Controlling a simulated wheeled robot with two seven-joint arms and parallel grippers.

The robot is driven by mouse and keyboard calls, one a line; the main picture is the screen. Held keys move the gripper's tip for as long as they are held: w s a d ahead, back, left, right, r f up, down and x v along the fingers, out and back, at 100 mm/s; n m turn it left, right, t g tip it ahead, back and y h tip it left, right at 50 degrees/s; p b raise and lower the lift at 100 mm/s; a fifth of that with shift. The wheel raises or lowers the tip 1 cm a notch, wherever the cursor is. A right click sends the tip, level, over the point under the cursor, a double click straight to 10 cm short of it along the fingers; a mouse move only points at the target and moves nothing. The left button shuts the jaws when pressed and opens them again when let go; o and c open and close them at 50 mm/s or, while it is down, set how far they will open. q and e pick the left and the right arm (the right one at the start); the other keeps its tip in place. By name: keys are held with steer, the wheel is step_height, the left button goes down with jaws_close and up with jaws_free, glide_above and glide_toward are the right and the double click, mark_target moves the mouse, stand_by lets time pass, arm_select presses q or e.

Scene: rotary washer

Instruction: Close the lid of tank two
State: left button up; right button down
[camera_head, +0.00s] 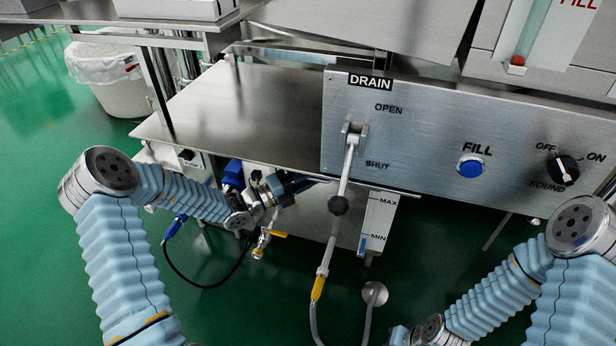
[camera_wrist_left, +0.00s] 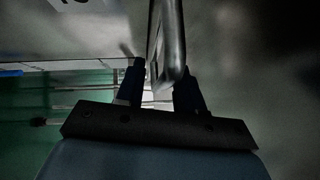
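I cannot make out the lid of tank two in either view. My left gripper (camera_head: 308,184) is below the front edge of the steel worktop, pointing right, and its tips are partly hidden near the control panel. In the dark left wrist view its two fingers (camera_wrist_left: 160,78) stand apart. A shiny metal bar (camera_wrist_left: 167,40) reaches down between or just beyond them. I cannot tell whether they touch it or what the bar belongs to.
The control panel (camera_head: 430,140) carries a drain lever (camera_head: 346,172), a blue FILL button (camera_head: 470,167) and a black sound knob (camera_head: 563,169). The steel worktop (camera_head: 240,105) is bare. A white bin (camera_head: 115,85) stands behind at left. Hoses and valves (camera_head: 262,243) hang below the worktop.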

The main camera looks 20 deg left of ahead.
arm_select(q)
steer(key=shift+c, duration=0.5)
jaws_close()
steer(key=shift+w+p, duration=0.3)
steer(key=shift+w, duration=1.75)
steer(key=shift+o, duration=0.5)
jaws_free()
steer(key=shift+w, duration=0.1)
steer(key=shift+d, duration=0.1)
steer(key=v, duration=1.4)
